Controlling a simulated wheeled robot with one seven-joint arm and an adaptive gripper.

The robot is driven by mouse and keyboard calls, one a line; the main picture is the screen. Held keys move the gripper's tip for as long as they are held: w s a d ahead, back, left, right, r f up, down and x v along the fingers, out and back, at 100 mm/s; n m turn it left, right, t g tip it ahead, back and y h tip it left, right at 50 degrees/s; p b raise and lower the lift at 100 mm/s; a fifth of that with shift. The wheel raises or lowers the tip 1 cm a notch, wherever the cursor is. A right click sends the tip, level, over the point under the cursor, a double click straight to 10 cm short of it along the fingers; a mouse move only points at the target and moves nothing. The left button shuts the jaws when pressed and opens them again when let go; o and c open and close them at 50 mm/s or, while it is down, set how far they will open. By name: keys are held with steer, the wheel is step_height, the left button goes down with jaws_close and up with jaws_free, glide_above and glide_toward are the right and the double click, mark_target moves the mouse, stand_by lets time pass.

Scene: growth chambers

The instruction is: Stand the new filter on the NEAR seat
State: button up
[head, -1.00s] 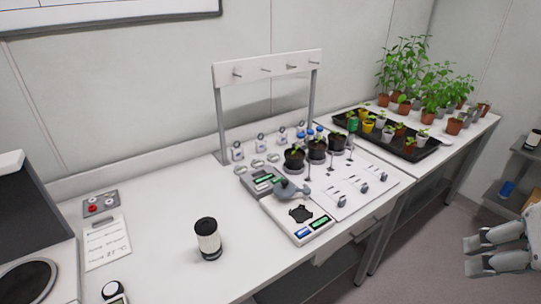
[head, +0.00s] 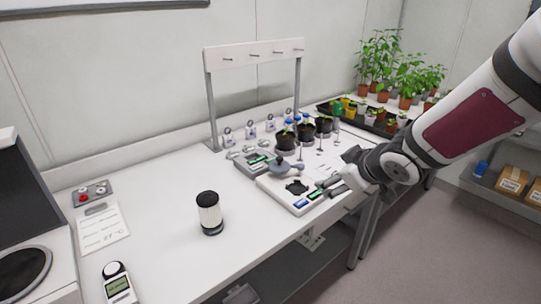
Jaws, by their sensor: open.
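A white cylinder with black top and bottom caps, which looks like the filter (head: 209,213), stands upright on the bench left of centre. My gripper (head: 342,172) is open and empty, with its fingers pointing left over the right part of the bench. It is well to the right of the cylinder and beside a white device (head: 290,206) with a dark patch on top and small displays. I cannot tell which thing is the near seat. My gripper and arm hide part of the bench's right side.
A handheld meter (head: 118,284), note sheet (head: 101,229) and button box (head: 92,193) lie at the left. The bench around the cylinder is clear.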

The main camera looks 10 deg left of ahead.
steer(key=w+a+f+n+g+y+b, duration=0.1)
steer(key=a+f+n+g+y+b, duration=0.15)
steer(key=a+f+y, duration=0.6)
steer(key=n+g+y+b, duration=0.3)
steer(key=g+y, duration=0.1)
steer(key=y, duration=0.1)
glide_toward(208, 203)
steer(key=w+d+f, duration=0.2)
steer(key=d+f, duration=0.1)
steer(key=shift+w+f, duration=0.1)
steer(key=shift+w, duration=0.2)
steer(key=shift+s+a, duration=0.15)
steer(key=shift+s, duration=0.05)
steer(key=shift+s+a+g+y, duration=0.1)
steer(key=shift+a+g+y, duration=0.15)
steer(key=shift+a, duration=0.1)
steer(key=a, duration=0.4)
steer(key=w+a+p, duration=0.1)
steer(key=a, duration=0.8)
steer(key=shift+w+r, duration=0.25)
steer(key=shift+w, duration=0.05)
steer(key=c, duration=1.4)
steer(key=shift+c, duration=0.5)
steer(key=shift+r, duration=0.15)
